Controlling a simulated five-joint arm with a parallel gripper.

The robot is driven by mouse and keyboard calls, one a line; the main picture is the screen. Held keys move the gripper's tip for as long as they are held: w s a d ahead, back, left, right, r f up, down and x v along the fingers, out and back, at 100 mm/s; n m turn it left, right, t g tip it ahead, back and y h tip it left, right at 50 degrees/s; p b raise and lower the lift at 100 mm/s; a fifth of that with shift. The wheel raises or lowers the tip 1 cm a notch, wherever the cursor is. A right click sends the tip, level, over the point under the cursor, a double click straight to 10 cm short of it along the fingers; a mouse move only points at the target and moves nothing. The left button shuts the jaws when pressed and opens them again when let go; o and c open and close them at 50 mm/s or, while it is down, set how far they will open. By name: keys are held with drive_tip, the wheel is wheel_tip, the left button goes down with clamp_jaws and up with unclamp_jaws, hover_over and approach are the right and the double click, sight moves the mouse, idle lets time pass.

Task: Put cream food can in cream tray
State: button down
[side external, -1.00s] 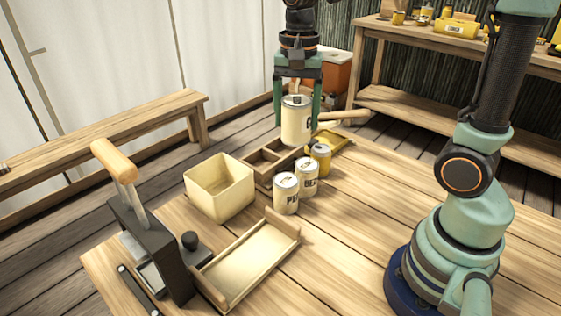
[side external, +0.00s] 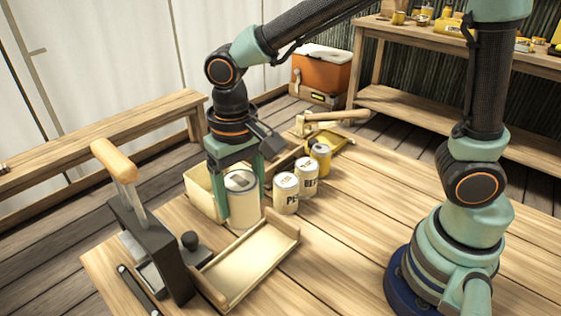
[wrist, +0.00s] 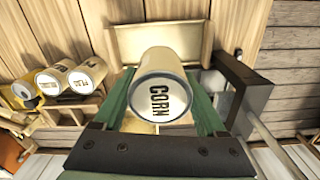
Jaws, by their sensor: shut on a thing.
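My gripper (side external: 240,196) is shut on the cream food can (side external: 243,207), gripping it by its sides. In the wrist view the can (wrist: 165,88) shows a CORN label between the green fingers. The shallow cream tray (side external: 250,265) lies on the table, with raised ends. The can is upright beside the tray's far left side in the side view, in front of the cream box; whether it touches the table is hard to tell. The tray (wrist: 130,42) also shows beyond the can in the wrist view.
A cream open box (side external: 199,190) stands behind my gripper, partly hidden. Two white cans (side external: 286,192) and a yellow can (side external: 320,157) stand to the right. A dark press with a wooden handle (side external: 117,160) stands left of the tray.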

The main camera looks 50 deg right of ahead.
wheel_tip(320, 180, down, 13)
drive_tip(key=shift+r, duration=0.1)
idle(0.3)
unclamp_jaws()
